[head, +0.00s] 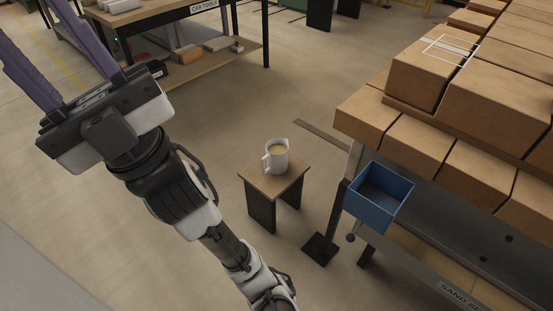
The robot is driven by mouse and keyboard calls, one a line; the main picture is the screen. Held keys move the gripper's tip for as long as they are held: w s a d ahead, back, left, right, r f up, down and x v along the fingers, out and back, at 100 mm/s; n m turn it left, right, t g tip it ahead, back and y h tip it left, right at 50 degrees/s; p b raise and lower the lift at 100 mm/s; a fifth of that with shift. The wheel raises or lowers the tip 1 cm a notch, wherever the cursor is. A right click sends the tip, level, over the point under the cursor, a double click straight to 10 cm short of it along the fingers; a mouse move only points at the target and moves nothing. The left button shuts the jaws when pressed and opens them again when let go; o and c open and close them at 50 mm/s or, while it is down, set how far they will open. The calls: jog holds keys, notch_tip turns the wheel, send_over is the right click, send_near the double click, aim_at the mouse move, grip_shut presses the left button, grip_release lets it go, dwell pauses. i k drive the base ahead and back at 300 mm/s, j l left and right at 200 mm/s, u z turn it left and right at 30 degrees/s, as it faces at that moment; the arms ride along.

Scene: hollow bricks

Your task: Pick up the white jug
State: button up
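The white jug (279,162) stands upright on a small wooden stool (258,184) near the middle of the head view. Its handle is on the left side, and something tan shows inside its mouth. My gripper (52,47) is at the upper left, well away from the jug and raised above the floor. Its two purple fingers are spread apart with nothing visible between them. The fingertips run out of the picture.
A blue bin (378,197) stands right of the stool, by a metal bench (455,240). Large tan blocks (495,100) are stacked at the right. A workbench (170,22) with a lower shelf is behind. Open floor (235,110) lies between.

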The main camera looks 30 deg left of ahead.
aim_at(276, 150)
jog(key=i+j, duration=0.5)
jog(key=i+j+u, duration=0.1)
jog(key=i+j, duration=0.4)
jog(key=i, duration=0.2)
